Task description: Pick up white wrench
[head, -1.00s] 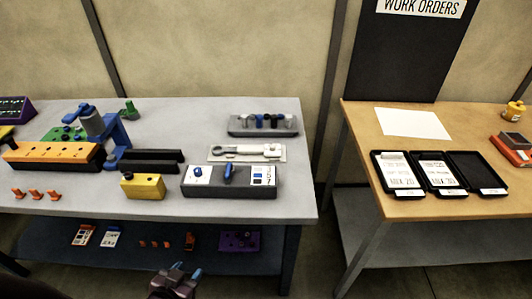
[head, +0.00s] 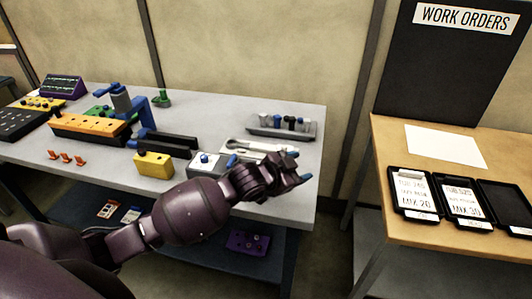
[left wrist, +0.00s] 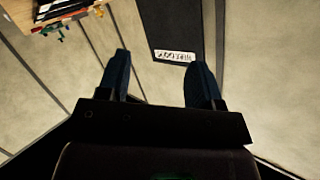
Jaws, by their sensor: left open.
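The white wrench (head: 246,147) appears to lie on a pale holder on the grey workbench (head: 300,112), in the right part of the bench in the head view. My left forearm and hand cover part of the holder's near side. My left gripper (head: 298,165) is above the bench's right end, in front and to the right of the wrench. Its blue fingertips are apart and nothing is between them. In the left wrist view the open fingers (left wrist: 160,78) point toward the wall and a dark board; the wrench is not recognisable there. My right gripper is not in view.
A grey rack (head: 282,130) with several upright pieces stands behind the wrench. A grey box with a blue knob (head: 205,160) and a yellow block (head: 153,165) are to the left. A wooden table (head: 395,150) with black trays stands right, across a gap.

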